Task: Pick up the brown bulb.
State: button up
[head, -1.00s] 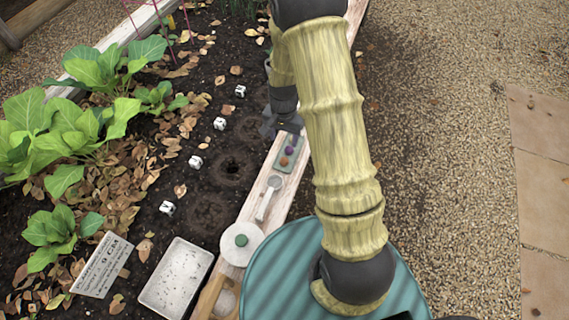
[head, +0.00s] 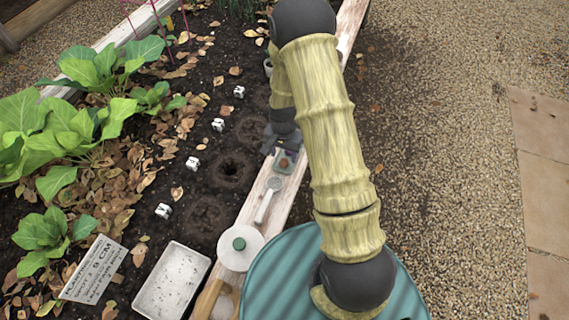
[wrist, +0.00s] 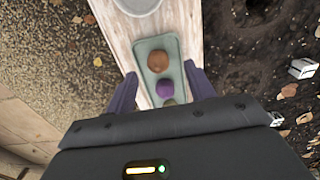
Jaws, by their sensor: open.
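The brown bulb (wrist: 158,61) lies at one end of a small grey-green tray (wrist: 145,46) on the wooden bed edge. In the head view, the brown bulb (head: 284,163) shows just below my gripper, on the visible end of the tray. A purple bulb (wrist: 164,88) lies beside it, and a green one (wrist: 168,102) is partly hidden by my gripper's body. My gripper (wrist: 162,84) is open and empty over the tray, its fingers to either side of it. The brown bulb is slightly beyond the fingertips, nearest the purple bulb.
A white tray (head: 172,283) stands in the soil. White numbered cubes (head: 193,163) line the planting holes. Leafy plants fill the left.

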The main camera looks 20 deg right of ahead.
aim_at(284, 159)
notch_tip(284, 159, down, 3)
jog(key=shift+s+b, duration=0.15)
jog(key=shift+b, duration=0.2)
jog(key=shift+d, duration=0.15)
jog(key=c, duration=0.9)
